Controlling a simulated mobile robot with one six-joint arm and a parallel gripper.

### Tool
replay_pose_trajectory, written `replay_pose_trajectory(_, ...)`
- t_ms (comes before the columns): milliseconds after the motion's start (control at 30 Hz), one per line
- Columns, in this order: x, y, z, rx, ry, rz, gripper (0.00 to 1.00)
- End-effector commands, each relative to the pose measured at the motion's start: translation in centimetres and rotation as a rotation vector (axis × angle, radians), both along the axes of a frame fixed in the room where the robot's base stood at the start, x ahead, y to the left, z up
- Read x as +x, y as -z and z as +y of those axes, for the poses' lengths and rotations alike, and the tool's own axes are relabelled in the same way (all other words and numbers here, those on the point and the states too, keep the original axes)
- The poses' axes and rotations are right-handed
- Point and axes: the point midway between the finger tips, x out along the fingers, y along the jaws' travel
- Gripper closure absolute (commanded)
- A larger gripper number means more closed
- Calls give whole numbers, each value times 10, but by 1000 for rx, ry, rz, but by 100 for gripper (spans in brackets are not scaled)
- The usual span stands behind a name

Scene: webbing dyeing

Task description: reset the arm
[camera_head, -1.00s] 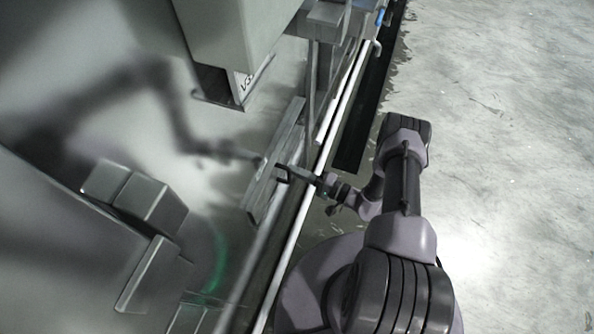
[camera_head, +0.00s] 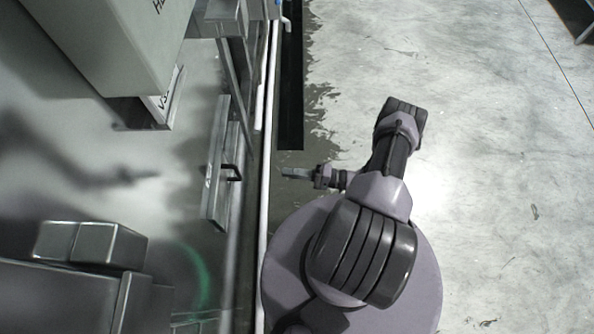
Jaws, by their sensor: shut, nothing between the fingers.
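My arm reaches up from my round base and bends back toward the left at its far end. My gripper (camera_head: 290,173) points left, over the floor strip just right of the white pipe. It is shut and holds nothing. It is apart from the dark handle (camera_head: 232,172) on the grey metal panel (camera_head: 216,190) to its left. A gap with the white pipe shows between the gripper and that handle.
The machine's metal wall, with a beige box (camera_head: 110,40) and a steel box (camera_head: 90,243), fills the left. A long white pipe (camera_head: 264,215) runs along its edge. A black strip (camera_head: 291,90) lies on the floor. The concrete floor (camera_head: 490,150) at right is open.

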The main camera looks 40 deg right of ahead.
Motion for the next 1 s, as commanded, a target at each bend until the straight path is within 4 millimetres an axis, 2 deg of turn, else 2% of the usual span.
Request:
replay_pose_trajectory(200, -13, 0, -15, 0, 2, 0, 100)
replay_pose_trajectory(700, -11, -4, -17, -6, -14, 5, 100)
replay_pose_trajectory(767, -3, -21, -22, -24, -69, 27, 100)
replay_pose_trajectory(833, 13, -60, -27, -69, -191, 88, 100)
replay_pose_trajectory(867, 21, -81, -27, -97, -254, 126, 100)
replay_pose_trajectory(933, 37, -136, -19, -187, -397, 230, 100)
replay_pose_trajectory(1000, 46, -191, -3, -297, -505, 334, 100)
